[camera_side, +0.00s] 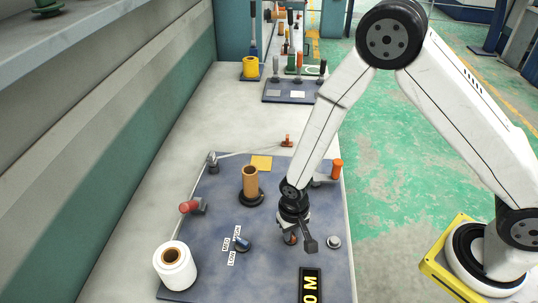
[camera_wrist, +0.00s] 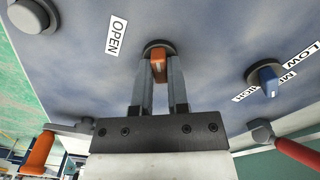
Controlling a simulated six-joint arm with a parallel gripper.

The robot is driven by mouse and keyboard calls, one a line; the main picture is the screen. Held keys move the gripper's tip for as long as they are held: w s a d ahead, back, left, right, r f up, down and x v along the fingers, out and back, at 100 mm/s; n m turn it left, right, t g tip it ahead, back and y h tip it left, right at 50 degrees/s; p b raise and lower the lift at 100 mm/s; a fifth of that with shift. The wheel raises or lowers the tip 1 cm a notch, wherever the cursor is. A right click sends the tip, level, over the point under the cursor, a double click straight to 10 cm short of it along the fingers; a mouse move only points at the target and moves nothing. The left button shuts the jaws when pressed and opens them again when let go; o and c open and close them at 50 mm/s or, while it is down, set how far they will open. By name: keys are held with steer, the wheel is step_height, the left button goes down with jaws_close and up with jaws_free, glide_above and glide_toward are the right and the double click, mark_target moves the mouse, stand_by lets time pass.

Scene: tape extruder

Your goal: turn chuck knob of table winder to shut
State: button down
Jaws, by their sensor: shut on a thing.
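The chuck knob (camera_wrist: 158,65) is orange on a dark round base, set in the blue winder plate (camera_side: 205,262). An OPEN label (camera_wrist: 116,35) stands to its left in the wrist view. My gripper (camera_wrist: 160,98) is shut on the orange knob, one finger on each side of it. In the side view my gripper (camera_side: 291,240) points down at the plate, and a bit of the orange knob shows between the fingers. No SHUT label can be seen; the far side of the knob is out of view.
A blue selector knob (camera_side: 242,243) with speed labels sits left of my gripper. A brown core (camera_side: 250,181) stands behind it, and a white roll (camera_side: 173,264) at front left. A grey button (camera_side: 333,242) is to the right. Red (camera_side: 188,207) and orange (camera_side: 337,168) handles stick up nearby.

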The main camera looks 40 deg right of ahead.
steer(key=m, duration=0.6)
stand_by(0.4)
steer(key=c, duration=0.6)
jaws_free()
steer(key=shift+r, duration=0.2)
steer(key=shift+r, duration=3.75)
